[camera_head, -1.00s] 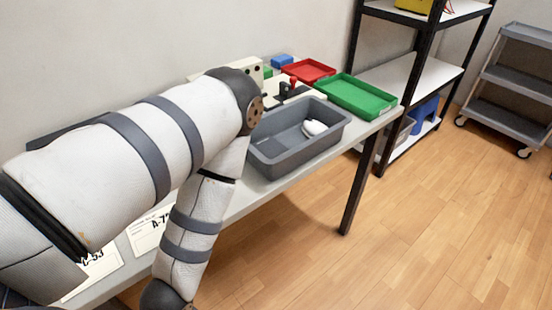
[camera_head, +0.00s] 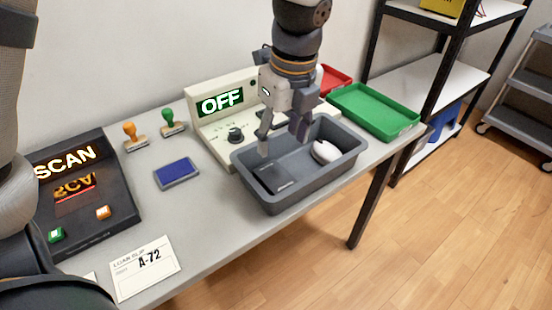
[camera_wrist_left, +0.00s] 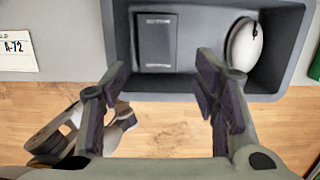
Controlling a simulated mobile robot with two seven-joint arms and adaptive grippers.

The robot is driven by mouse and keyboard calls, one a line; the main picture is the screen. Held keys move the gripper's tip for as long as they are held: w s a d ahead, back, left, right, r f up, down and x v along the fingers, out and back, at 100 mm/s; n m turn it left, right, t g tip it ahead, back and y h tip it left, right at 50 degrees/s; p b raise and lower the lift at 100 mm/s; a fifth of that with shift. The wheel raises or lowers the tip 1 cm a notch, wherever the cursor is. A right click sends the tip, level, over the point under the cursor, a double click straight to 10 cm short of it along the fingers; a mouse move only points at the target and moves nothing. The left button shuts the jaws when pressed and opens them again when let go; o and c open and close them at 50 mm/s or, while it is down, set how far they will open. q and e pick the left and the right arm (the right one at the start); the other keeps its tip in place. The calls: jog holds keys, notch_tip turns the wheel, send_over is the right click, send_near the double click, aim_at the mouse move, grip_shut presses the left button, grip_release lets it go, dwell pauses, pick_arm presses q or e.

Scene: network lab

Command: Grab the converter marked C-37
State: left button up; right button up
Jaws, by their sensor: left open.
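A small dark box (camera_head: 277,176) lies flat in the left part of the grey bin (camera_head: 240,172). It also shows in the left wrist view (camera_wrist_left: 157,42), with small pale print along its edges. The print is too small to read, so I cannot tell whether it says C-37. A white computer mouse (camera_head: 325,151) lies in the bin to its right. My left gripper (camera_head: 282,143) points down over the bin, open and empty. In the wrist view its fingertips (camera_wrist_left: 161,72) are apart, nearer the bin's front wall than the box. My right gripper is not in view.
A console reading OFF (camera_head: 222,103) stands behind the bin. A green tray (camera_head: 375,110) and red tray (camera_head: 337,78) are to the right. A SCAN device (camera_head: 90,215), blue ink pad (camera_head: 177,172), stamps (camera_head: 168,118) and A-72 slip (camera_head: 146,268) are to the left.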

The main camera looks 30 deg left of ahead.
aim_at(276, 177)
pick_arm(q)
jog(key=f, duration=0.4)
jog(key=f+b, duration=0.1)
jog(key=f, duration=0.3)
jog(key=a+f, duration=0.1)
jog(key=f, duration=0.3)
jog(key=shift+a, duration=0.1)
jog(key=shift+r, duration=0.1)
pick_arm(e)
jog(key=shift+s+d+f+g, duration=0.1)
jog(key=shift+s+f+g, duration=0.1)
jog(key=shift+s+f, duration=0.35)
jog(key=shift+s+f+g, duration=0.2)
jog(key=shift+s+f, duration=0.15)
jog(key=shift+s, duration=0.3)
